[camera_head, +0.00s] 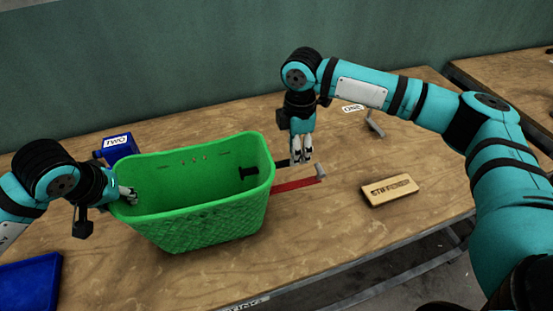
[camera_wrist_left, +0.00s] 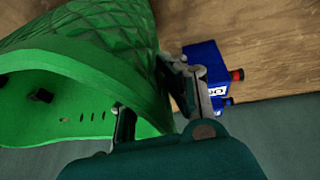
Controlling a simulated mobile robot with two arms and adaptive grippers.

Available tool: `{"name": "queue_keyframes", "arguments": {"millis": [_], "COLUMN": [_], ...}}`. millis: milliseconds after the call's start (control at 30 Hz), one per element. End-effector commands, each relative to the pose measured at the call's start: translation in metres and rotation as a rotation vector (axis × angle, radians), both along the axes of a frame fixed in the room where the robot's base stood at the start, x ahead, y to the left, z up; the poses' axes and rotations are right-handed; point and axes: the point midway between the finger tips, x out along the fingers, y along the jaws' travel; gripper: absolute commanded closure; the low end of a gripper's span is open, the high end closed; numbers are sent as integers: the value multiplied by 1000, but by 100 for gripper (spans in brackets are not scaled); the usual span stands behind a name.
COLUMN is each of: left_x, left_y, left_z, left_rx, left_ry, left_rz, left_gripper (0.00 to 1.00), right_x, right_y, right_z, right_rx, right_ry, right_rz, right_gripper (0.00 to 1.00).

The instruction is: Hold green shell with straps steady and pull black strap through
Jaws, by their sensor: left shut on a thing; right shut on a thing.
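The green shell (camera_head: 205,218) is an open basket standing upright on the wooden table. My left gripper (camera_head: 128,194) is shut on its left rim; in the left wrist view the fingers (camera_wrist_left: 150,110) sit on either side of the green wall (camera_wrist_left: 100,45). A black strap (camera_head: 249,173) shows on the inside of the right wall, and a short black piece (camera_head: 283,163) shows outside. My right gripper (camera_head: 301,158) is shut at the outer end of that black strap, right of the shell. A red strap (camera_head: 297,184) lies on the table below it, ending at a grey buckle (camera_head: 320,172).
A blue box labelled TWO (camera_head: 118,147) stands behind the shell. A blue tray (camera_head: 30,283) is at the lower left. A wooden block (camera_head: 389,190) and a grey metal piece (camera_head: 374,126) lie at the right.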

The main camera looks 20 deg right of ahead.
Motion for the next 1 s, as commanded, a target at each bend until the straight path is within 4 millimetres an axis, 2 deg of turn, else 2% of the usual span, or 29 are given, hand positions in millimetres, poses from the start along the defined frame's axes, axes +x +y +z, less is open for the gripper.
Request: {"name": "queue_keyframes", "arguments": {"millis": [967,1000], "left_x": [0,0], "left_y": [1,1], "left_z": [0,0], "left_rx": [3,3], "left_ry": [-1,-1], "left_rz": [3,3], "left_gripper": [100,100], "right_x": [-1,-1], "right_y": [-31,-31], "right_z": [0,0], "right_rx": [-3,-3], "right_ry": [0,0], "right_rz": [-2,-1], "right_gripper": [100,66]}}
